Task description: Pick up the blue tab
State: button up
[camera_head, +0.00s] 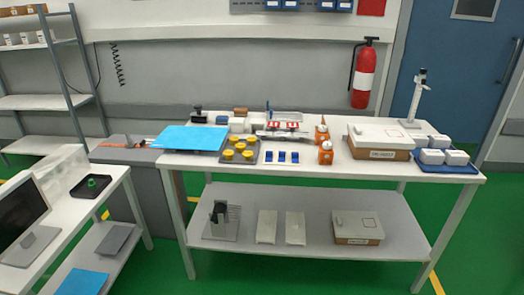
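Three small blue pieces with white parts stand in a row near the front edge of the white table: a left one (268,156), a middle one (281,156) and a right one (294,157). They are the only small tab-like blue things I see on the tabletop, and I cannot tell which one is the blue tab. Nothing covers them from this side. My gripper is not visible in this view.
A grey tray with yellow round pieces (240,151) is left of the row, beside a flat blue sheet (190,138). Orange-and-white units (325,153) and a white-lidded box (380,142) stand to the right. A red-and-white fixture (284,126) is behind. The front strip of tabletop is clear.

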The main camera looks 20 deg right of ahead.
aim_at(269, 154)
jog(key=i+l+u, duration=0.1)
jog(key=l, duration=0.4)
jog(key=i+l+u, duration=0.1)
jog(key=l, duration=0.45)
jog(key=i+l, duration=0.1)
jog(key=l, duration=0.3)
jog(key=i+l, duration=0.1)
jog(key=l, duration=0.75)
jog(key=i+l, duration=0.15)
jog(key=l, duration=0.25)
